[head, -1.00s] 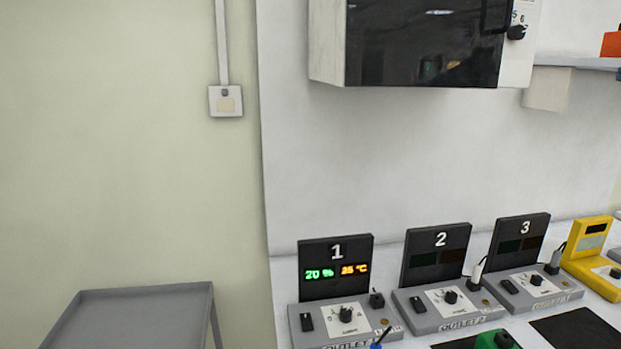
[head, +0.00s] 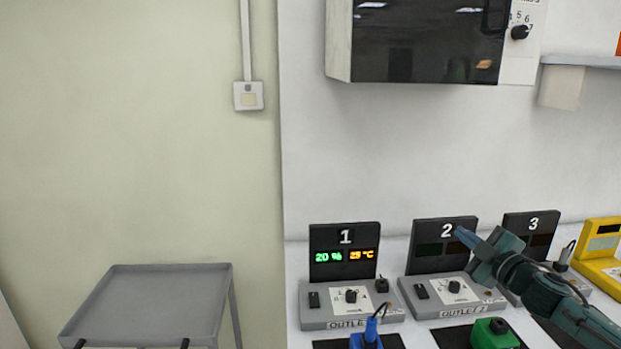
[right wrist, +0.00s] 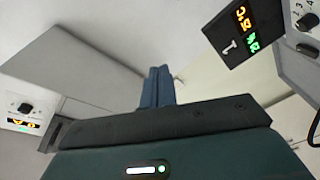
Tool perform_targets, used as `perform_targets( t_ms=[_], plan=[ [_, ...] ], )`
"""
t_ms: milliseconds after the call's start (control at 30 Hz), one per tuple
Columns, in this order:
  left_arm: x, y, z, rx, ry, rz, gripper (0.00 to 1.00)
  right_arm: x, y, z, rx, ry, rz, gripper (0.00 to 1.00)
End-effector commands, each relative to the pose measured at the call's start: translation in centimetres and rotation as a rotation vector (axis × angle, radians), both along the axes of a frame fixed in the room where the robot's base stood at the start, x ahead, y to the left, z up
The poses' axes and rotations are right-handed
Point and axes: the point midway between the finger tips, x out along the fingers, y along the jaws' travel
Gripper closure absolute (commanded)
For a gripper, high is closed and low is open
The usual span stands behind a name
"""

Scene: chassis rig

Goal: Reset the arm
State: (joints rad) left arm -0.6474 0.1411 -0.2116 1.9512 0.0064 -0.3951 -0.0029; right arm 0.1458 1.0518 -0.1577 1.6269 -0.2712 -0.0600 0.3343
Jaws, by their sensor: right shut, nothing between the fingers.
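My right gripper (head: 464,236) comes in from the lower right in the head view. Its blue fingers are shut and empty, in front of the display of outlet station 2 (head: 440,262). In the right wrist view the closed fingertips (right wrist: 157,86) point toward the pale wall. Outlet station 1 (head: 344,250) reads 20 % in green and 25 °C in orange, and its display also shows tilted in the right wrist view (right wrist: 240,35). My left gripper is not in view.
Outlet station 3 (head: 531,232) stands partly behind my right arm. A blue block (head: 366,341) and a green block (head: 494,335) sit at the bench front. A yellow device (head: 602,250) stands at right. A dark-fronted cabinet (head: 425,40) hangs above. A grey cart (head: 150,300) stands left.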

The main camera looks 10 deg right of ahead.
Motion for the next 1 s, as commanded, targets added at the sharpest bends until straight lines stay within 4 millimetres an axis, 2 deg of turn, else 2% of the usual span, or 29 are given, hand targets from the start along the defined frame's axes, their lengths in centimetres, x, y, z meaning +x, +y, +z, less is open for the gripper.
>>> perform_targets(
  t_ms=[33,133,200,267,300,400,500,633,833,1000],
  plan=[
    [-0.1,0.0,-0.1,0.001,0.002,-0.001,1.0,-1.0,2.6,-3.7,0.078,0.056,-0.036,1.0],
    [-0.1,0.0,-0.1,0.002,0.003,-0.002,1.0,-3.7,6.6,-9.6,0.201,0.182,-0.132,1.0],
    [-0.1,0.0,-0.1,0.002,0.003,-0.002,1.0,-6.4,9.3,-13.3,0.283,0.289,-0.202,1.0],
    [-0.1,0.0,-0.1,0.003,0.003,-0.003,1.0,-9.2,11.6,-16.1,0.35,0.392,-0.263,1.0],
    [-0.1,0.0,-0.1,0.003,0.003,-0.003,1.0,-11.2,13.1,-17.7,0.393,0.464,-0.3,1.0],
    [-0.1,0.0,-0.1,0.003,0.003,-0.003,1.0,-16.2,16.3,-20.5,0.477,0.633,-0.38,1.0],
    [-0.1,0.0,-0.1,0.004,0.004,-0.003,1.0,-20.2,18.6,-22.0,0.535,0.77,-0.434,1.0],
    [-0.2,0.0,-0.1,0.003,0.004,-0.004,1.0,-24.5,20.8,-22.9,0.588,0.915,-0.481,1.0],
    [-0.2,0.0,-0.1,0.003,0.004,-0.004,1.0,-30.0,23.6,-23.2,0.651,1.101,-0.528,1.0],
    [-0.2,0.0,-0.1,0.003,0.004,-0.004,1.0,-34.2,25.5,-22.6,0.698,1.247,-0.555,1.0]
  ],
)
